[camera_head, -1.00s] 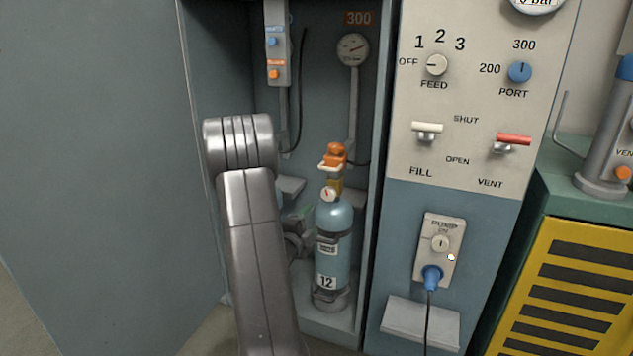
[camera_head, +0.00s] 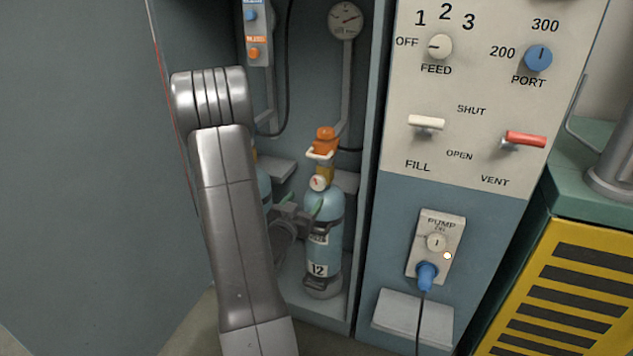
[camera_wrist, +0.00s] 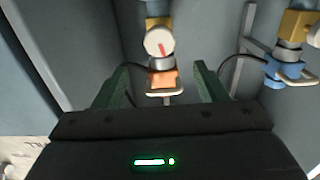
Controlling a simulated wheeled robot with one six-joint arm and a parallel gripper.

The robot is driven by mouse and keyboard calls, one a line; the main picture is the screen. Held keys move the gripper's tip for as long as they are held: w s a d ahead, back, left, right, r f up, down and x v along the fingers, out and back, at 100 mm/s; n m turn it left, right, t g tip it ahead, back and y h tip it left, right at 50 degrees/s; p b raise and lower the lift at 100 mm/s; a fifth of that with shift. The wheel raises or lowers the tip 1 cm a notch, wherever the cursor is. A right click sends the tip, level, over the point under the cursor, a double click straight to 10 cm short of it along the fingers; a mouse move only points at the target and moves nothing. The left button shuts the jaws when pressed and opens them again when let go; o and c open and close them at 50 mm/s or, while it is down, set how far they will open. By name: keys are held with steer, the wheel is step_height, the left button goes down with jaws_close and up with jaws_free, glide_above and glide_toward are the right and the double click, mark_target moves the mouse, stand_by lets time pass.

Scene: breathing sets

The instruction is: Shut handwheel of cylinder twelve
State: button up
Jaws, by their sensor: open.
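Cylinder twelve (camera_head: 323,235) stands upright in the cabinet, light blue with a "12" label. Above it are a brass valve body (camera_head: 326,172), a round white face with a red mark (camera_head: 318,183), and an orange fitting (camera_head: 325,138) with a pale bail. I cannot tell whether the white face is the handwheel or a gauge. It also shows in the wrist view (camera_wrist: 159,41), past the orange fitting (camera_wrist: 162,78). My gripper (camera_wrist: 161,64) is open and empty, its green fingers either side of the orange fitting in that picture. In the head view a green finger overlaps the cylinder's shoulder.
A second light-blue cylinder (camera_head: 264,185) is partly hidden behind my arm. A blue fitting (camera_wrist: 285,72) is at right in the wrist view. The cabinet's side wall and the control panel (camera_head: 470,90) stand close to the right of cylinder twelve. Thin dark hoses hang behind.

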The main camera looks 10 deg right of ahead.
mark_target(317, 183)
steer(key=b+x, duration=0.1)
steer(key=x, duration=1)
steer(key=shift+s, duration=0.1)
steer(key=c, duration=1)
steer(key=m+b, duration=0.2)
steer(key=b, duration=0.1)
steer(key=shift+f+b, duration=0.25)
steer(key=shift+b, duration=0.05)
steer(key=shift+r+m+b, duration=0.25)
steer(key=shift+m+b, duration=0.3)
steer(key=shift+m, duration=0.05)
steer(key=o, duration=1)
steer(key=shift+s, duration=0.1)
